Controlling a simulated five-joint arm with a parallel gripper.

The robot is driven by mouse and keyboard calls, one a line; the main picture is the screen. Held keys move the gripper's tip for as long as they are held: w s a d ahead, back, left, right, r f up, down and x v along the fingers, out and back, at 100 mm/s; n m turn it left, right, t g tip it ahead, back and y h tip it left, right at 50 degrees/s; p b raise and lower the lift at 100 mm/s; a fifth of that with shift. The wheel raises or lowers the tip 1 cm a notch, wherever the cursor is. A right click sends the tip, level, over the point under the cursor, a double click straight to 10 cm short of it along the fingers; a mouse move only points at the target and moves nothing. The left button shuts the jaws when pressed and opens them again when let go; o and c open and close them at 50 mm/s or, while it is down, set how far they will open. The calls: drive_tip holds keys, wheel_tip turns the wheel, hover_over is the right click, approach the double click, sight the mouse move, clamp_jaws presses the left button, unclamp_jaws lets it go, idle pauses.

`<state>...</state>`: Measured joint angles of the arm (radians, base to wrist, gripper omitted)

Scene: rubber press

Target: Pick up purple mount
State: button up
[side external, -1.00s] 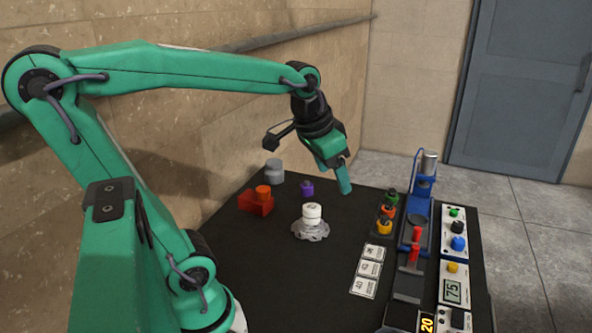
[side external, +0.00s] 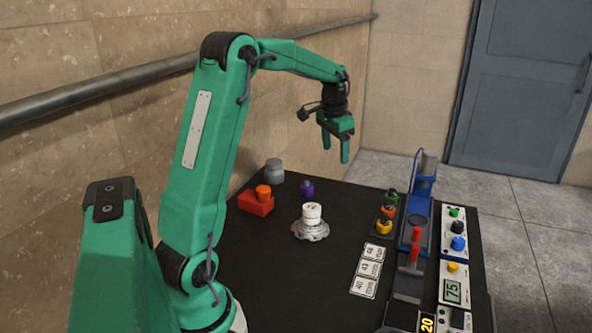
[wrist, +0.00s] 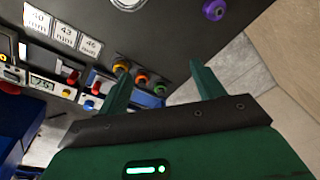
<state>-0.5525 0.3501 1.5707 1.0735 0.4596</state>
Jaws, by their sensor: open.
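The purple mount (side external: 307,188) is a small purple piece standing on the black table, behind the white cylinder and right of the red block. In the wrist view the purple mount (wrist: 214,10) shows at the top edge, up and to the right of the fingers. My gripper (side external: 335,156) is open and empty, its fingers pointing down, in the air above and beyond the mount. In the wrist view my gripper's two fingers (wrist: 163,82) are spread apart with nothing between them.
A red block with an orange piece (side external: 263,191), a grey weight (side external: 274,171) and a white cylinder (side external: 312,213) on a silver base surround the mount. Colored mounts (side external: 386,212), a blue press (side external: 417,215) and a control panel (side external: 455,260) line the right side.

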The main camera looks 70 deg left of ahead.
drive_tip(key=a+f+g, duration=0.1)
drive_tip(key=a+f, duration=0.6)
drive_tip(key=a, duration=0.2)
hover_over(307, 181)
drive_tip(key=shift+n+h, duration=0.3)
drive_tip(key=shift+h, duration=0.1)
wheel_tip(307, 181, down, 6)
drive_tip(key=shift+s+a+r, duration=0.1)
drive_tip(key=shift+r, duration=0.15)
drive_tip(key=shift+f, duration=0.1)
drive_tip(key=shift+f, duration=1.2)
drive_tip(key=shift+f, duration=0.15)
drive_tip(key=shift+f, duration=2.45)
drive_tip(key=shift+c, duration=0.5)
drive_tip(key=c, duration=1.1)
